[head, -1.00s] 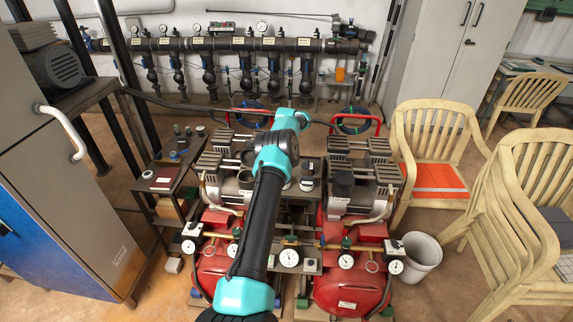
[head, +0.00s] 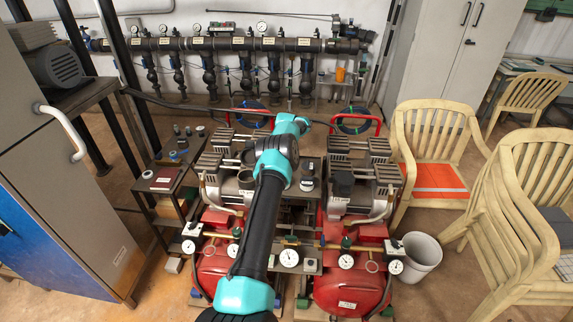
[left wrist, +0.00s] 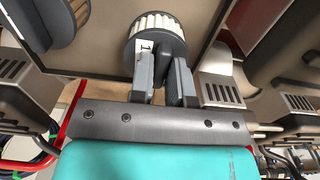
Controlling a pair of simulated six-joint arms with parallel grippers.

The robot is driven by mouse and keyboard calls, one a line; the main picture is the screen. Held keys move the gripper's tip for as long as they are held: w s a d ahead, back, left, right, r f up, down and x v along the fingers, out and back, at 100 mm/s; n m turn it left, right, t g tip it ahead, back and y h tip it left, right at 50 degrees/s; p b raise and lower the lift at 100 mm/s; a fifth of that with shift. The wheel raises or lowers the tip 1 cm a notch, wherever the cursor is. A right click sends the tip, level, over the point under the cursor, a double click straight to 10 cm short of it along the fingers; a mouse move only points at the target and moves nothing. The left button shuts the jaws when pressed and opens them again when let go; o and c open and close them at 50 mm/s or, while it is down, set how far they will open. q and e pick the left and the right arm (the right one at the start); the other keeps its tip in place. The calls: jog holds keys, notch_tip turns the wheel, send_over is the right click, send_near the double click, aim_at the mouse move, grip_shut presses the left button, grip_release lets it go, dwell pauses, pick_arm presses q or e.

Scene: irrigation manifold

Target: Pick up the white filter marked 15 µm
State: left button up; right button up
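A white pleated filter (left wrist: 155,25) with dark grey end caps is close ahead of my left gripper (left wrist: 163,62) in the left wrist view. Its white label shows a "1"; the rest is hidden by a finger, so I cannot read the full marking. The two grey fingers are close together with a narrow gap, overlapping the filter's near side. I cannot tell whether they grip it. Part of another filter-like round thing (left wrist: 52,18) shows at the upper left. In the head view my left arm hides its fingertips. My right gripper is out of view.
Red air compressors (head: 350,290) stand on both sides of my arm. A small dark-and-white object (head: 307,183) sits right of the arm. A grey cabinet (head: 60,180) is at left, cream chairs (head: 435,140) at right, and a pipe manifold (head: 225,44) along the back wall.

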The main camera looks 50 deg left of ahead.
pick_arm(q)
grip_shut()
notch_tip(320, 180, up, 10)
dwell(0.6)
dwell(0.4)
